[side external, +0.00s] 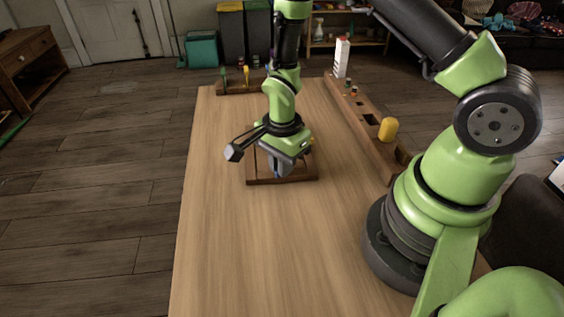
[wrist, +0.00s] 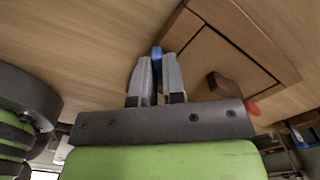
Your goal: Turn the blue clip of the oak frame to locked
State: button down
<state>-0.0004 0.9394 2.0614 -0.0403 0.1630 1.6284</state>
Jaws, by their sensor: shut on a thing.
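The oak frame (side external: 313,171) lies flat on the table under my gripper in the side view. Its brown border and panel also show in the wrist view (wrist: 188,34). The blue clip (wrist: 156,52) sits at the frame's edge between my fingers, with its upper end showing. My gripper (wrist: 158,68) is shut on the blue clip; in the side view my gripper (side external: 281,172) points down at the frame's near side. A red clip (wrist: 252,109) shows at another edge of the frame. How far the blue clip is turned is hidden by the fingers.
A brown knob (wrist: 222,85) stands up from the frame's panel. A wooden rack (side external: 362,128) along the table's right side holds a yellow piece (side external: 388,129) and small items. A white carton (side external: 342,57) stands at the back. The front of the table (side external: 270,250) is clear.

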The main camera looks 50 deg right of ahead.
jog(key=n, duration=0.4)
jog(key=shift+n, duration=0.3)
jog(key=n, duration=0.5)
dwell(0.5)
jog(key=c, duration=1.2)
grip_release()
notch_tip(320, 180, up, 10)
